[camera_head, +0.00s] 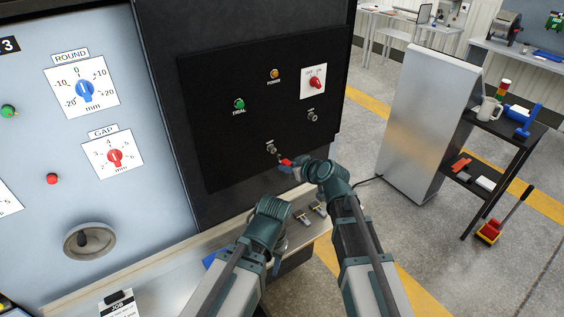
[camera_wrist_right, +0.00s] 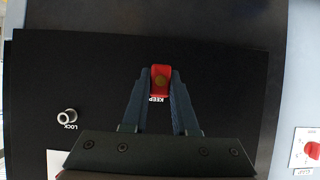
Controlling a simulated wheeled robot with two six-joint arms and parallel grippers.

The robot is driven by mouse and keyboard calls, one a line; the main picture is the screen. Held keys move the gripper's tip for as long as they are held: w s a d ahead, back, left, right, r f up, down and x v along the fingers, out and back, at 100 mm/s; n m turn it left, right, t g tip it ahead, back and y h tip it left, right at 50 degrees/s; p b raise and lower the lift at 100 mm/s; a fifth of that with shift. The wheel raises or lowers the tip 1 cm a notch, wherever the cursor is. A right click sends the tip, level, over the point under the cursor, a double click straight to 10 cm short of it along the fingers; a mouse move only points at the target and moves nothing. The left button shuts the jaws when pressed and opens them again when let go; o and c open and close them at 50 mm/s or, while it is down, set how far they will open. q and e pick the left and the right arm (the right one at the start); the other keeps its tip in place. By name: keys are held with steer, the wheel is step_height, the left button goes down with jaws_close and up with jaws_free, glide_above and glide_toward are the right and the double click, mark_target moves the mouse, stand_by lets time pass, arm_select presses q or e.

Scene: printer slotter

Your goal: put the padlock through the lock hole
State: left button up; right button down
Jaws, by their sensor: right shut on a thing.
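A small red padlock (camera_head: 286,161) is between the fingertips of my right gripper (camera_head: 290,164), in front of the black panel (camera_head: 215,150). In the right wrist view the padlock (camera_wrist_right: 160,78) shows as a red block with a brownish round face, gripped by both fingers, covering part of the KEEP label's surroundings. A metal fitting (camera_head: 271,149) is just up and left of it. The other fitting (camera_head: 312,115), labelled LOCK in the wrist view (camera_wrist_right: 67,116), is farther right and bare. The shackle is hidden. My left gripper (camera_head: 276,266) points down near the ledge, its jaws unclear.
The panel also has a green TRIAL button (camera_head: 239,104), an orange lamp (camera_head: 275,73) and a red rotary switch (camera_head: 316,83). Small metal parts (camera_head: 303,216) lie on the ledge below. A grey cabinet and black cart (camera_head: 497,127) stand right.

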steer(key=shift+s+d, duration=0.65)
steer(key=shift+s, duration=0.25)
steer(key=c, duration=1.3)
jaws_free()
steer(key=shift+c, duration=0.2)
jaws_close()
